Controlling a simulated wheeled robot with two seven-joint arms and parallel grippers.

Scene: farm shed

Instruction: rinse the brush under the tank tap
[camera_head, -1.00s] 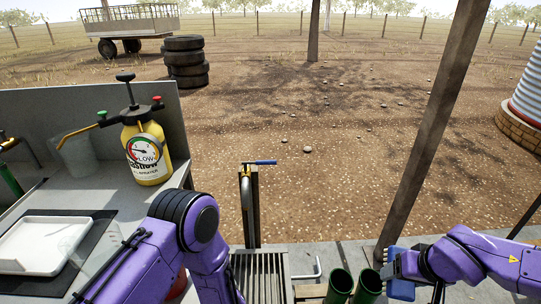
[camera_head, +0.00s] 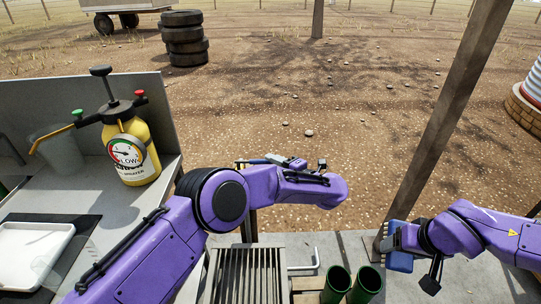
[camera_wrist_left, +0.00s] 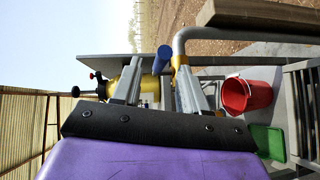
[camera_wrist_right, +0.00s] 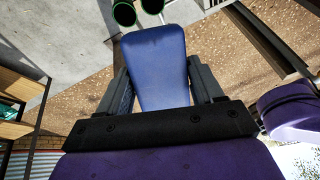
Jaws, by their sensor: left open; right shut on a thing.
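The tank tap's grey pipe and brass fitting (camera_wrist_left: 180,62) show in the left wrist view, with its blue lever (camera_wrist_left: 163,58) end-on between my left fingers. In the head view my left arm hides most of the tap. My left gripper (camera_head: 264,161) is open at the lever; I cannot tell whether a finger touches it. My right gripper (camera_head: 388,246) is shut on the blue brush (camera_head: 399,262), off to the right of the tap. In the right wrist view the brush's broad blue face (camera_wrist_right: 155,60) sits between the fingers; its bristles are not visible.
A slatted grate (camera_head: 245,275) lies below the tap. Two green tubes (camera_head: 338,282) stand between it and the brush. A yellow sprayer (camera_head: 131,150) and white tray (camera_head: 30,252) stand on the left bench. A wooden post (camera_head: 440,115) rises behind my right gripper. A red bucket (camera_wrist_left: 247,94) stands low.

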